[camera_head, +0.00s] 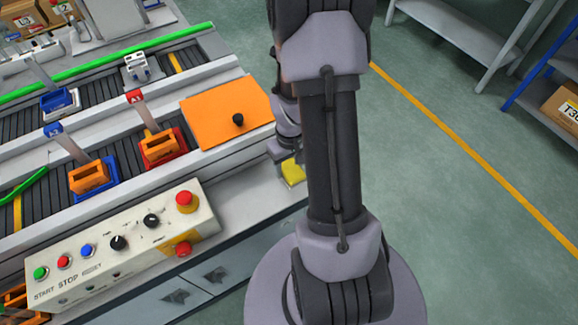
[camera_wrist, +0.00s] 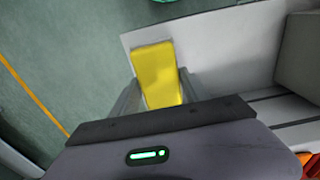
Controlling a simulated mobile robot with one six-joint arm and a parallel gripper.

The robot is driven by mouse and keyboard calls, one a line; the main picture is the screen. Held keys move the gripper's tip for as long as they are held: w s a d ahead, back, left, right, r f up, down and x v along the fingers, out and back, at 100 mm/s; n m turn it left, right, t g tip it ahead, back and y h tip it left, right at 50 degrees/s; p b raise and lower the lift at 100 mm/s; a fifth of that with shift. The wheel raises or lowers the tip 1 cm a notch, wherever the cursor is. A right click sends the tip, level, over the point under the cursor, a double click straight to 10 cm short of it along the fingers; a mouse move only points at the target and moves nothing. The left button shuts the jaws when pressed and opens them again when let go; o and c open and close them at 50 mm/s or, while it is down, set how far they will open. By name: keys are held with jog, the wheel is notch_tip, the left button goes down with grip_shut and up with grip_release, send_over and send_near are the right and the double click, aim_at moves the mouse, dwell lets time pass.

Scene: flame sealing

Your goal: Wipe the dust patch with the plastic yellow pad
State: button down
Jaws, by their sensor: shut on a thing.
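The yellow pad (camera_wrist: 156,72) is held between the two fingers of my gripper (camera_wrist: 158,92) in the wrist view. It lies over the edge area of a pale bench surface (camera_wrist: 215,60). In the head view the yellow pad (camera_head: 293,172) shows just left of my arm, at the right end of the bench, with my gripper (camera_head: 287,152) above it and partly hidden by my arm. I cannot make out a dust patch in either view. Whether the pad touches the surface cannot be told.
An orange plate with a black knob (camera_head: 226,107) lies left of my gripper. A control box (camera_head: 120,245) with buttons stands at the bench front. Blue and red trays (camera_head: 95,180) with orange parts sit on the conveyor. Green floor (camera_head: 470,190) is open on the right.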

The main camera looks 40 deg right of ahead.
aim_at(288, 165)
jog(key=shift+r, duration=0.15)
notch_tip(288, 165, up, 3)
jog(key=shift+r+p, duration=0.15)
jog(key=shift+p, duration=0.95)
jog(key=shift+a, duration=0.1)
